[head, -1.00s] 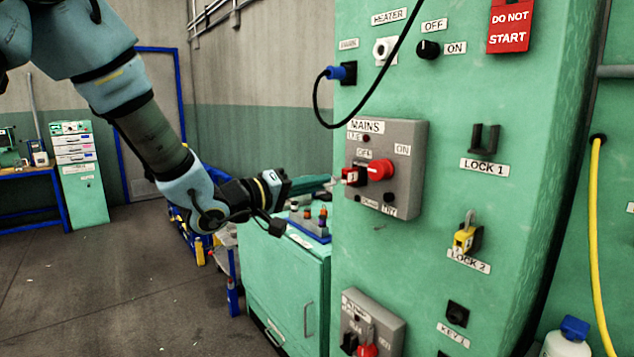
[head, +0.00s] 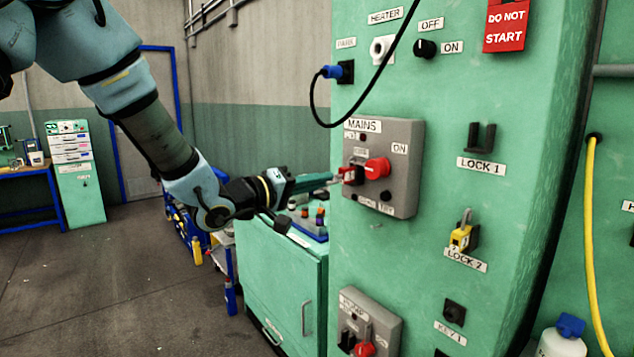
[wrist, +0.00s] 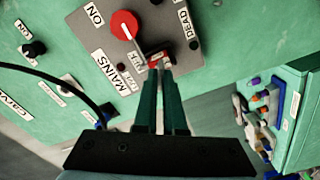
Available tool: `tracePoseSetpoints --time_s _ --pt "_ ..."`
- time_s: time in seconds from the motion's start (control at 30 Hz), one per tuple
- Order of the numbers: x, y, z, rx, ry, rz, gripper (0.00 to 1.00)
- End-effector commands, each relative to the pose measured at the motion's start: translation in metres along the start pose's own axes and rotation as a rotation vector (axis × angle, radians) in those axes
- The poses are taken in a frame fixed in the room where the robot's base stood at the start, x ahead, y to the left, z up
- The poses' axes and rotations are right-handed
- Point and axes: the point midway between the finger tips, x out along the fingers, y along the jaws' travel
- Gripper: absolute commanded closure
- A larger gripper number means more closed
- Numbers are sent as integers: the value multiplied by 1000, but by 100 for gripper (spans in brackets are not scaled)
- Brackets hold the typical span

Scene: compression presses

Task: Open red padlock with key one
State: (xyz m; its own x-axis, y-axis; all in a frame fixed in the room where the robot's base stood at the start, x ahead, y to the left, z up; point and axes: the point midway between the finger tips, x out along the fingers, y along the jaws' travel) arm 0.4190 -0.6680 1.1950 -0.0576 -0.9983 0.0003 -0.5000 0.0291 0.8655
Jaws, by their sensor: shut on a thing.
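The red padlock (head: 348,174) hangs at the left of the red rotary switch on the grey MAINS box. In the wrist view the padlock (wrist: 155,61) shows just beyond my fingertips, partly hidden by them. My gripper (head: 330,180) reaches in from the left, its two long green fingers close together at the padlock. It is shut on a small, pale key (head: 334,181), mostly hidden between the fingertips. I cannot read the key's number or tell how far it sits in the padlock. The fingers also show in the wrist view (wrist: 161,70).
A yellow padlock (head: 461,238) hangs at LOCK 2; the LOCK 1 bracket (head: 481,137) is empty. The KEY 1 socket (head: 454,311) is lower right. A black cable (head: 314,95) loops above the MAINS box. A green cabinet (head: 285,285) stands below my gripper.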

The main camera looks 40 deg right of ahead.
Motion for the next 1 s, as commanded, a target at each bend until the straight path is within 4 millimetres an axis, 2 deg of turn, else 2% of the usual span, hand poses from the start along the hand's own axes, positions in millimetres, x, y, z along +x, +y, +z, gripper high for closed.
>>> tracePoseSetpoints --time_s 0.53,0.6,0.87,1.0 --pt "13 0 0 -1 0 0 100" --pt "13 0 0 -1 0 -1 87" --pt "13 0 0 -1 0 0 58" --pt "13 0 0 -1 0 0 58"
